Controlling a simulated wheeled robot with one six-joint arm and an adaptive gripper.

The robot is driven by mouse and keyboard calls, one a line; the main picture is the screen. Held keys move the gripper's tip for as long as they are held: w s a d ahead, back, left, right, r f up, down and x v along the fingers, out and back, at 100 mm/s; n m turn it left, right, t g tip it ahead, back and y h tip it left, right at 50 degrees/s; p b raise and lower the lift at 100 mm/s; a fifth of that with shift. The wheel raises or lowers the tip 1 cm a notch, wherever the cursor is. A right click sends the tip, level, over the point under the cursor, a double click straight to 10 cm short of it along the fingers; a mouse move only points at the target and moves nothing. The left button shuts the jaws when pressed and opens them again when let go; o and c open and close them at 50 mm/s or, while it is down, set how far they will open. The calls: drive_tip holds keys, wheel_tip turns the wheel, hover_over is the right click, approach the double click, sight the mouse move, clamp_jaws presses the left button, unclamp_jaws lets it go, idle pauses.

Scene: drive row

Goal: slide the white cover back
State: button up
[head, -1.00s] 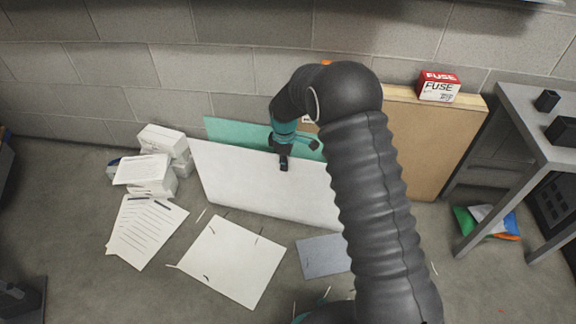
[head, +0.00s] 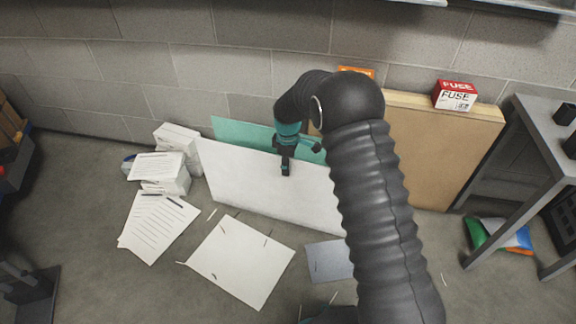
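The white cover (head: 250,194) is a flat white panel leaning near the block wall in the head view. Its right end is hidden behind my arm. A teal panel (head: 236,131) stands behind it, showing above its top edge. My gripper (head: 286,168) is at the white cover's top edge, left of my arm, with one dark finger in front of the cover's face. The other finger is not clearly visible, so I cannot tell whether the gripper is closed on the cover.
A large brown board (head: 440,150) leans at the right with a fuse box (head: 455,95) on top. A grey table (head: 540,130) stands far right. White boxes (head: 170,175), paper sheets (head: 157,225) and a pale floor sheet (head: 240,262) lie left and in front.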

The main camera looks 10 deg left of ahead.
wheel_tip(320, 180, up, 12)
drive_tip(key=shift+f, duration=0.1)
idle(0.6)
idle(0.5)
